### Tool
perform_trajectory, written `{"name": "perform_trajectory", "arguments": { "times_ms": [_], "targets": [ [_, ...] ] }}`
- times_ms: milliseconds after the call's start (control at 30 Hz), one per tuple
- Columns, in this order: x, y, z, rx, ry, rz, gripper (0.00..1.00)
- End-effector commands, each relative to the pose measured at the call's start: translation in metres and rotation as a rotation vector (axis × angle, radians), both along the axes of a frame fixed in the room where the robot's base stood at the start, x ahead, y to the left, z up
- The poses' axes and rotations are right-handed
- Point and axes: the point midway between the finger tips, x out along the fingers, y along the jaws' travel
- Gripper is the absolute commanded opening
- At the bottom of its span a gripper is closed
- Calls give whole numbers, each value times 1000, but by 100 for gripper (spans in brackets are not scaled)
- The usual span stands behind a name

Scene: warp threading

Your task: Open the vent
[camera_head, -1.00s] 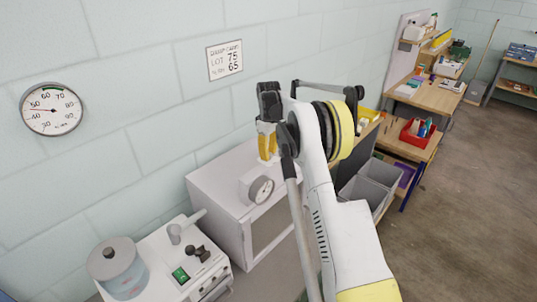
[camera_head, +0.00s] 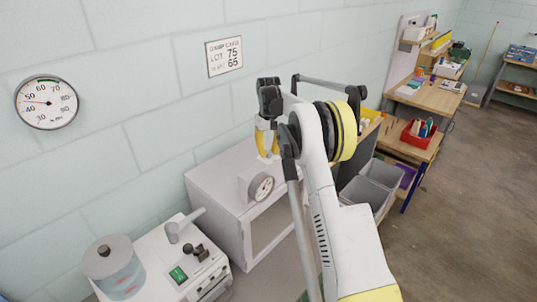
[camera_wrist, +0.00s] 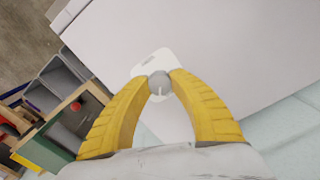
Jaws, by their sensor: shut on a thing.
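The vent shows in the wrist view as a round grey knob (camera_wrist: 159,83) with a short pale pointer, on a white rounded plate (camera_wrist: 149,68) on top of a white cabinet (camera_head: 213,189). My gripper (camera_wrist: 159,85) has its two yellow fingers closed on either side of the knob, touching it. In the head view my gripper (camera_head: 267,155) points down at the far part of the cabinet top, and my arm hides part of this area. The knob itself cannot be made out there.
A white machine (camera_head: 165,257) with a clear lidded pot (camera_head: 113,268) stands at the left. Grey bins (camera_head: 369,190) and a wooden bench lie to the right. A round hygrometer (camera_head: 47,102) hangs on the wall.

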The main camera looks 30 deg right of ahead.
Motion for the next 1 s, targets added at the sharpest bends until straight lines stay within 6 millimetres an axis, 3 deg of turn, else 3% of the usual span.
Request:
{"name": "perform_trajectory", "arguments": {
  "times_ms": [600, 1000],
  "targets": [
    [0, 0, 0, 0, 0, -581, 0],
    [0, 0, 0, 0, 0, -865, 0]
  ]
}}
